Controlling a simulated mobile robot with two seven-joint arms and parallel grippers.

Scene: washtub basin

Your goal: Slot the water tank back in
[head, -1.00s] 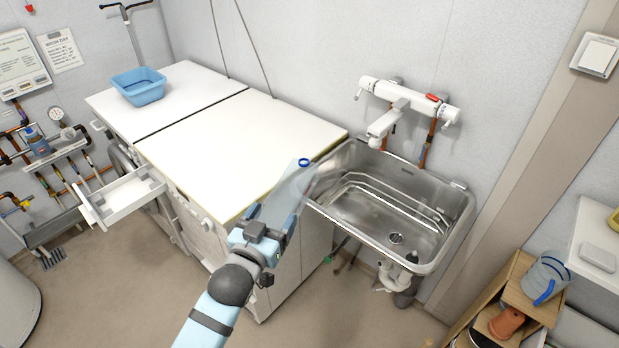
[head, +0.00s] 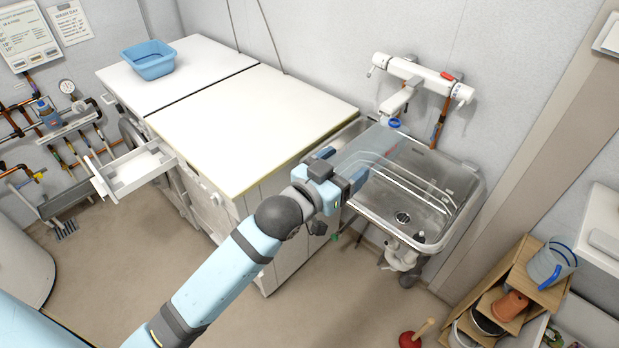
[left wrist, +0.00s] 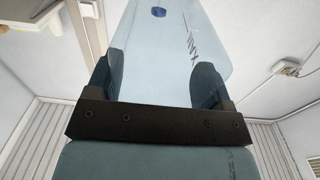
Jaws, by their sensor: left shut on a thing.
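The water tank (head: 372,152) is a clear, pale bluish box with a blue cap. My left gripper (head: 346,182) is shut on its near end and holds it over the left part of the steel sink (head: 462,210), with the cap end close to the tap spout. In the left wrist view the tank (left wrist: 170,45) sits between the two dark fingers (left wrist: 167,82), its blue cap and a MAX mark showing. The slot for the tank is not clear in these views. My right gripper is not in view.
A white tap unit (head: 420,78) is on the wall above the sink. White-topped machines (head: 250,125) stand left of it, one with an open drawer (head: 135,170) and a blue basin (head: 148,60) on top. A wooden shelf with a jug (head: 548,265) stands at the right.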

